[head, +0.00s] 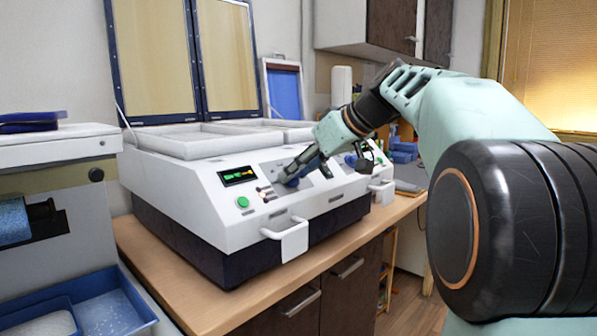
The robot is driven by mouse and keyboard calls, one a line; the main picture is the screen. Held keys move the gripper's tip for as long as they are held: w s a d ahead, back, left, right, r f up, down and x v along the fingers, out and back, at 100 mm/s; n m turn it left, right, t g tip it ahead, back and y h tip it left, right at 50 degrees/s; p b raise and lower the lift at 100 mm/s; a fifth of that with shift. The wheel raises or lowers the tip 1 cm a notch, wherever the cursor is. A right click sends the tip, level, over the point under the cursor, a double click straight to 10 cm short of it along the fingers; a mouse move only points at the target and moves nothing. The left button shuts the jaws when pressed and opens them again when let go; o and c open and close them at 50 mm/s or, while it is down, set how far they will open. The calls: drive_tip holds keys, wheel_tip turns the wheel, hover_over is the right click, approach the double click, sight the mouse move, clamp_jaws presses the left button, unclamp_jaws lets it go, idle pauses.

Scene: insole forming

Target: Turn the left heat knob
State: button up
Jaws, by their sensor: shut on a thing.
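The white forming machine (190,190) stands on the wooden counter, with its two framed lids raised. On its sloped front panel, the left heat knob (291,181) is blue and partly hidden by my gripper. My gripper (292,173) reaches in from the right and is shut on this knob. A second blue knob (351,160) shows further right on the panel, partly behind my arm. A green-lit display (238,176) and a green button (242,202) are left of the gripped knob.
White handles (292,240) stick out from the machine's front. Another machine with a blue roll (15,222) and blue trays (105,312) stands at the left. A white roll (341,85) stands at the back. Floor shows at the lower right.

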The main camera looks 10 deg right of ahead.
drive_tip(key=o, duration=1.2)
drive_tip(key=shift+c, duration=0.2)
drive_tip(key=v, duration=1.2)
